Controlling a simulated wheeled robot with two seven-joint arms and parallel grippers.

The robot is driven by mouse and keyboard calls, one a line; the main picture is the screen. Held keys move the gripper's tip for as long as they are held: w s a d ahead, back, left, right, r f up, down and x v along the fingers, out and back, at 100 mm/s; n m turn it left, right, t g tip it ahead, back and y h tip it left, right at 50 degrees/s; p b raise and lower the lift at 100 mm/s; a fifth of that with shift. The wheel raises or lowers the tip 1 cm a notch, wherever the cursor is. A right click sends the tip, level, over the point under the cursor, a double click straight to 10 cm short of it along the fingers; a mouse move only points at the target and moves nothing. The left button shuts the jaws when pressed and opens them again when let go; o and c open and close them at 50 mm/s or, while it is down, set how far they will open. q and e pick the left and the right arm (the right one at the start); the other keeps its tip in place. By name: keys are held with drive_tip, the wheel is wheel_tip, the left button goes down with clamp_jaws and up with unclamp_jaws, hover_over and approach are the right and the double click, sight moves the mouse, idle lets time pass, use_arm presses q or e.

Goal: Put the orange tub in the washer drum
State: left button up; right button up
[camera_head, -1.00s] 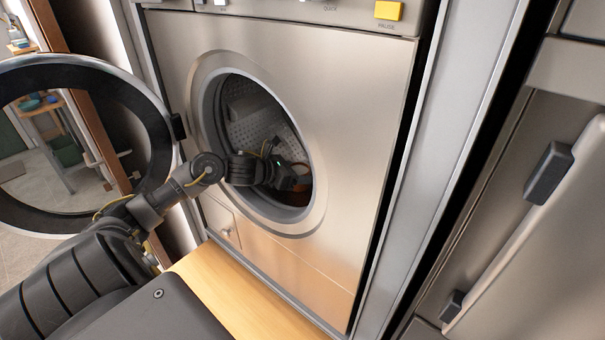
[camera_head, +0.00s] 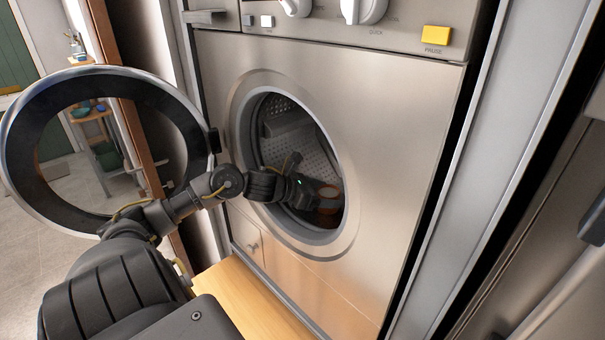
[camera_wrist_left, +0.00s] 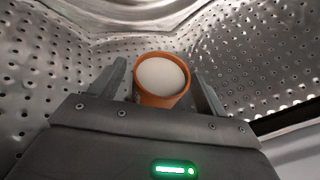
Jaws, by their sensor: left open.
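The orange tub (camera_wrist_left: 161,79) stands inside the washer drum, with a pale round top facing the wrist camera. It also shows in the head view (camera_head: 329,204), low in the drum opening and partly in shadow. My left gripper (camera_wrist_left: 163,78) is open, with one finger on each side of the tub and gaps visible beside it. My left arm reaches through the round door opening into the drum (camera_head: 306,150), whose perforated metal wall surrounds the gripper. My right gripper is not in view.
The round washer door (camera_head: 20,180) is swung open at the left, next to my arm. The metal door rim (camera_head: 343,235) surrounds the opening closely. A wooden bench (camera_head: 240,300) lies below the washer. A yellow pause button (camera_head: 437,35) is at the upper right.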

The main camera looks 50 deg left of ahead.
use_arm(q)
drive_tip(key=b+v, duration=0.1)
drive_tip(key=v, duration=0.6)
drive_tip(key=shift+s+b, duration=0.2)
drive_tip(key=shift+b, duration=0.1)
drive_tip(key=shift+v, duration=0.9)
drive_tip(key=shift+w+r, duration=0.1)
